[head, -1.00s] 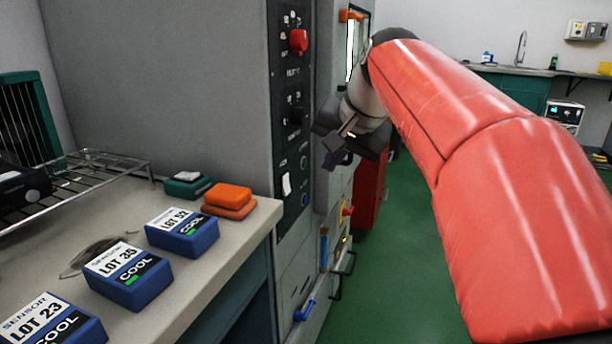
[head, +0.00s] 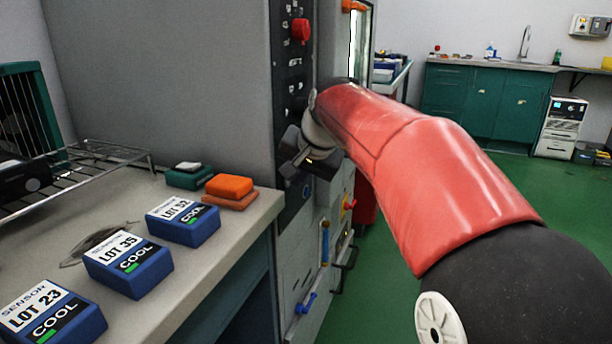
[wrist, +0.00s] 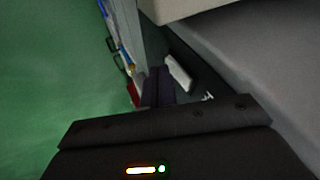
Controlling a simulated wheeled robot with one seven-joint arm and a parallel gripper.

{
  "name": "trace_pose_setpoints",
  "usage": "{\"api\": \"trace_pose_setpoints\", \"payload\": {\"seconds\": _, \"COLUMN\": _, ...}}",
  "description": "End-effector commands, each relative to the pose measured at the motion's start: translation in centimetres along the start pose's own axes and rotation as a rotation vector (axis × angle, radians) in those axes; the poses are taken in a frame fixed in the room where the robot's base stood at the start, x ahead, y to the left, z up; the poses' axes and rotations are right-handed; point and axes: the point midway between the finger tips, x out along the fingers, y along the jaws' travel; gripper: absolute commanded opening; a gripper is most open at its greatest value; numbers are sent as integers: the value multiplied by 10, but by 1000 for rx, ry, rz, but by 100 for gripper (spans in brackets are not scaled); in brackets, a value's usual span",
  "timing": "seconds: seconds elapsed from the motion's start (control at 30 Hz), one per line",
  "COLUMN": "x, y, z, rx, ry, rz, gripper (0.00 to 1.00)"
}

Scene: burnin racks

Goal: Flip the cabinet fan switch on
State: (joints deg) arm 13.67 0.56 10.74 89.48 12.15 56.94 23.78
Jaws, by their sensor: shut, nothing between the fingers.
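The cabinet's dark control panel (head: 294,75) runs down its front edge in the head view. A white rocker switch (wrist: 180,73) shows on the panel in the wrist view; its label is not readable, and I cannot tell its on or off position. In the head view my gripper and wrist hide it. My gripper (head: 296,164) is in front of the lower panel. Its dark fingers are together and empty in the wrist view (wrist: 158,88), just left of the white rocker. I cannot tell whether they touch it.
A red knob (head: 300,30) sits higher on the panel. The bench (head: 150,309) at left holds blue lot boxes (head: 184,222), an orange block (head: 229,188) and a wire rack (head: 85,170). Handles jut from the lower cabinet front. Green floor at right is open.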

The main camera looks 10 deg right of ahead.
Motion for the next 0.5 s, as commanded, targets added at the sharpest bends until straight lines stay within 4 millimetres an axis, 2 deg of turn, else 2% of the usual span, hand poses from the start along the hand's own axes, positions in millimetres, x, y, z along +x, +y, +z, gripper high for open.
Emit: {"api": "trace_pose_setpoints", "payload": {"seconds": 0.5, "x": 5, "y": -4, "z": 1, "rx": -1, "ry": 0, "rz": -1, "gripper": 0}}
